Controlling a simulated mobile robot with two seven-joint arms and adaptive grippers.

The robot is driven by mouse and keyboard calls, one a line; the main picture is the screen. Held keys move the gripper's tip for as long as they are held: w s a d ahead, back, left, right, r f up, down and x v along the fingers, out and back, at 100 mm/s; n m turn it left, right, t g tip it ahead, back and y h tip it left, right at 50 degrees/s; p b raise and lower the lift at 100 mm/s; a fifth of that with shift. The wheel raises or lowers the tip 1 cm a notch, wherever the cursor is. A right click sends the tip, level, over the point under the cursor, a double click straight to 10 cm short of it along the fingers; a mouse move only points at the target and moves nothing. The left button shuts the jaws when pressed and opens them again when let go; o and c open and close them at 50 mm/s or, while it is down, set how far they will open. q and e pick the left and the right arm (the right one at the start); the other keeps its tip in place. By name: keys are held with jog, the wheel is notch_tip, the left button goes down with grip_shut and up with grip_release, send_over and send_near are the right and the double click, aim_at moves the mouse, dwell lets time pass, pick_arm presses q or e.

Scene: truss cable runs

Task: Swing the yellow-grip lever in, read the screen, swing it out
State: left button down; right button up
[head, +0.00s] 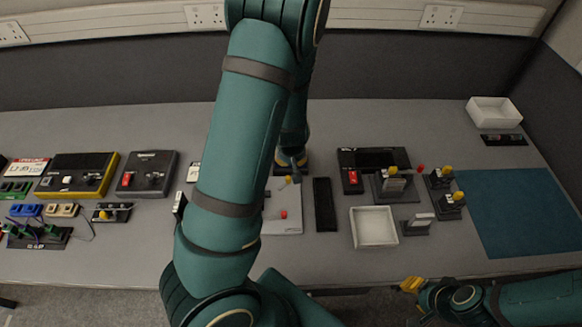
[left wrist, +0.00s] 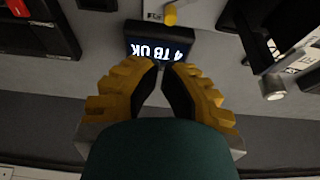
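My left gripper (left wrist: 163,66) has its yellow fingertips together in the left wrist view, with nothing seen between them. Just beyond them is a small dark screen (left wrist: 160,42) with lit white characters, upside down, perhaps "4 TB OK". A yellow grip (left wrist: 170,15) stands just past the screen, apart from the fingers. In the head view the left gripper (head: 291,162) is over the back of a pale panel, and a small yellow grip (head: 288,180) shows in front of it. My arm hides part of that panel. My right gripper (head: 411,285) is at the front edge; its opening is unclear.
The pale panel (head: 283,222) carries a red knob. A dark box with a red switch (head: 352,178) stands to its right. A white tray (head: 373,243) and yellow-knobbed fixtures (head: 450,199) are further right. Boxes (head: 148,172) and cables occupy the left. The blue mat (head: 520,213) is clear.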

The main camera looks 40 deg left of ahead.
aim_at(291, 171)
pick_arm(q)
jog(key=shift+f, duration=0.1)
jog(key=b+x, duration=0.2)
jog(key=x, duration=0.6)
jog(key=shift+w+a+f+b, duration=0.1)
jog(key=shift+a+f+b, duration=0.05)
jog(key=shift+f+b, duration=0.15)
jog(key=shift+w+a+f, duration=0.15)
jog(key=shift+w+f, duration=0.05)
jog(key=shift+f, duration=0.35)
